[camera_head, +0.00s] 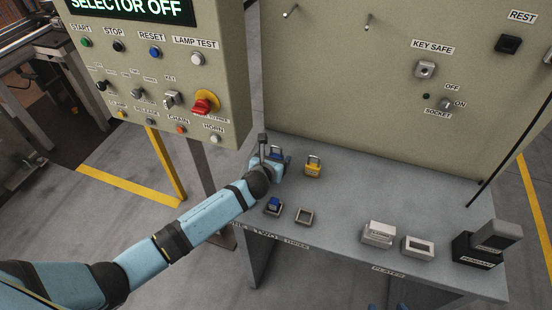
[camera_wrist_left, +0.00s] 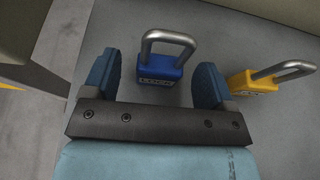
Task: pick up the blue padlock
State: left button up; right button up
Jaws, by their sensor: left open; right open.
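The blue padlock (camera_wrist_left: 158,73) stands on the grey table with its metal shackle up. In the left wrist view it is between and slightly beyond the fingers of my left gripper (camera_wrist_left: 153,82), which is open, with gaps on both sides. In the head view my left gripper (camera_head: 270,160) partly covers the padlock (camera_head: 277,151). The blue tips of my right gripper (camera_head: 385,307) just show at the bottom edge of the head view, apart and empty, well away from the padlock.
A yellow padlock (camera_head: 313,168) stands close to the right of the blue one. Two small square holders (camera_head: 304,217) sit near the table's front edge, the left one holding a blue piece (camera_head: 274,203). The control panel (camera_head: 160,70) rises at the left. Grey boxes (camera_head: 418,248) stand at the right.

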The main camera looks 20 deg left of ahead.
pick_arm(q)
jog(key=shift+x, duration=1.05)
jog(key=shift+c, duration=0.3)
jog(key=c, duration=1)
notch_tip(320, 180, up, 20)
jog(key=shift+r+p, duration=0.1)
jog(key=shift+p, duration=0.45)
